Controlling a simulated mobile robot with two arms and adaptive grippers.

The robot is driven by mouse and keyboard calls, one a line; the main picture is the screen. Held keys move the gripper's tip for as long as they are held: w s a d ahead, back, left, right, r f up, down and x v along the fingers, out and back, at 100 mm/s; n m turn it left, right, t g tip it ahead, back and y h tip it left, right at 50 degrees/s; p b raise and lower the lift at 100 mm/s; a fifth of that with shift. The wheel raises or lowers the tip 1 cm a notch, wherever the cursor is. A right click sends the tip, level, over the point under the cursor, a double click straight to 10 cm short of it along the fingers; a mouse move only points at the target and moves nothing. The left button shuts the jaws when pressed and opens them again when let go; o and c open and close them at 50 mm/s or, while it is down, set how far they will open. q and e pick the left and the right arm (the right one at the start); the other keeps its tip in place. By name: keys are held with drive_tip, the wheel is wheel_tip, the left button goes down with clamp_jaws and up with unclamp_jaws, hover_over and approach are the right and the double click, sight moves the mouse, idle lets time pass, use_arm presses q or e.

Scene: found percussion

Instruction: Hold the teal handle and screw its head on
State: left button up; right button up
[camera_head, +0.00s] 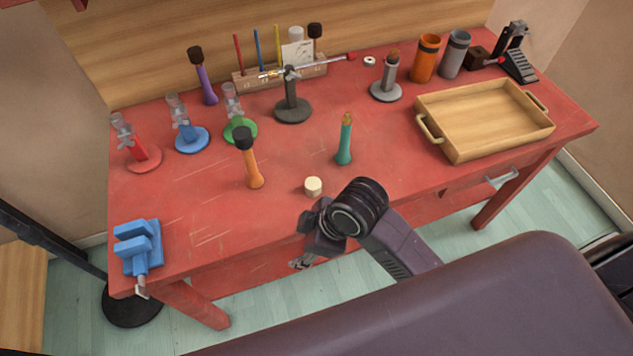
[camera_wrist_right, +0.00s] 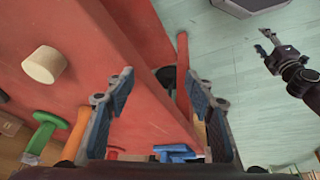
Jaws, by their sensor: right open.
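The teal handle (camera_head: 344,145) stands upright on the red table, with a narrow tan tip on top and no head. A cream cylindrical head (camera_head: 313,186) rests near the table's front edge. It also shows at the left of the right wrist view (camera_wrist_right: 44,65). My right gripper (camera_head: 308,238) is in front of the table edge, close to the cream head and touching neither piece. In the right wrist view its fingers (camera_wrist_right: 158,95) are apart with nothing between them. What looks like my left gripper (camera_wrist_right: 264,46) shows small at the right there, away from the table; its opening is unclear.
An orange mallet (camera_head: 250,165) stands left of the cream head. A blue vise (camera_head: 138,248) is at the table's front left. A wooden tray (camera_head: 485,115) lies at the right. Several stands and a tool rack (camera_head: 255,80) line the back. The table between mallet and tray is mostly clear.

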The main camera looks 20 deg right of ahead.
sight(310, 185)
drive_tip(key=w+a+n, duration=0.1)
drive_tip(key=n, duration=0.1)
drive_tip(key=w+a+r+n, duration=0.1)
drive_tip(key=w+a+n, duration=0.1)
drive_tip(key=n, duration=0.1)
drive_tip(key=shift+w+g, duration=0.15)
drive_tip(key=shift+g, duration=0.25)
drive_tip(key=w+n, duration=0.2)
drive_tip(key=n, duration=0.1)
drive_tip(key=w+r+n+g+h, duration=0.1)
drive_tip(key=n, duration=0.1)
drive_tip(key=shift+w+d, duration=0.25)
drive_tip(key=shift+d, duration=0.15)
drive_tip(key=w+d+r+n+h, duration=0.1)
drive_tip(key=w+d+n, duration=0.1)
drive_tip(key=w+d+r+n+h, duration=0.1)
drive_tip(key=w+d+r+n, duration=0.1)
drive_tip(key=w+d, duration=0.1)
drive_tip(key=w+d+r+n+g, duration=0.1)
drive_tip(key=w+d+r+n, duration=0.1)
drive_tip(key=d, duration=0.1)
drive_tip(key=shift+w+n+h, duration=0.15)
drive_tip(key=shift+n+h, duration=0.15)
drive_tip(key=shift+h, duration=0.1)
drive_tip(key=shift+w+d+r, duration=0.1)
drive_tip(key=shift+d+r, duration=0.15)
drive_tip(key=shift+d, duration=0.05)
drive_tip(key=shift+f, duration=1.3)
